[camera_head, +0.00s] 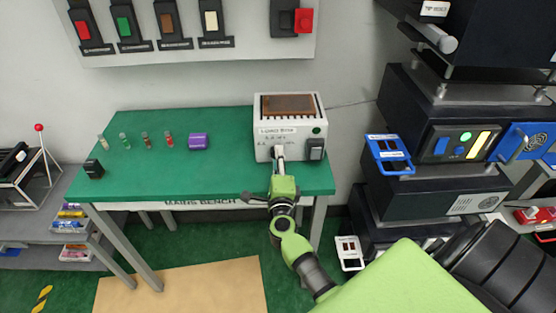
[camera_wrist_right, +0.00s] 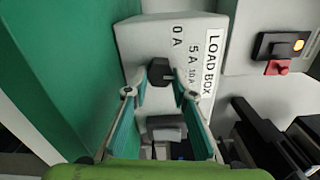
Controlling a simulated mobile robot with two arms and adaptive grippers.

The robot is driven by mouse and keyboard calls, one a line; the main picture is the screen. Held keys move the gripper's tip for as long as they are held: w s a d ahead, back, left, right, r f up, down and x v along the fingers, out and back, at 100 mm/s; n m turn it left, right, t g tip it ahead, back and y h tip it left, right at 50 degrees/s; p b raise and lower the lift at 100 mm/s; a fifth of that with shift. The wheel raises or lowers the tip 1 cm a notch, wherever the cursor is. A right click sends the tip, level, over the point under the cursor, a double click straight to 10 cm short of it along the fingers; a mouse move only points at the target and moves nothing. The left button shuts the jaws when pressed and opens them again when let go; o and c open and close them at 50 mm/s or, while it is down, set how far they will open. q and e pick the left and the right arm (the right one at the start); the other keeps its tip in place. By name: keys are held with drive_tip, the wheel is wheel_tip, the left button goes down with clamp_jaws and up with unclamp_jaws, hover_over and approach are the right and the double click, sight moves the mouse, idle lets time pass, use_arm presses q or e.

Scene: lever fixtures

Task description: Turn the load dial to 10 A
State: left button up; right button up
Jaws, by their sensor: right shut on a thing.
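The load box (camera_head: 263,139) is a white box with a brown grille on top, at the right end of the green bench. Its front also shows in the right wrist view (camera_wrist_right: 140,38), with the label LOAD BOX and marks 0 A, 5 A and 10 A. The black load dial (camera_wrist_right: 160,71) is on that front. My right gripper (camera_head: 279,157) reaches the box front, and in the wrist view its fingers (camera_wrist_right: 160,86) are closed on the dial from both sides. I cannot tell which mark the dial points to. My left gripper is not in view.
On the green bench (camera_head: 225,120) stand a purple cylinder (camera_head: 198,141) and several small tubes left of the box. A black switch (camera_head: 316,148) and a green lamp (camera_head: 316,130) are at the box's right front. Dark equipment (camera_head: 405,110) stands close at the right.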

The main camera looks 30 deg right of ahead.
drive_tip(key=shift+f+m, duration=0.1)
drive_tip(key=shift+m, duration=0.9)
drive_tip(key=shift+b, duration=0.3)
drive_tip(key=o, duration=1.1)
drive_tip(key=v, duration=1.2)
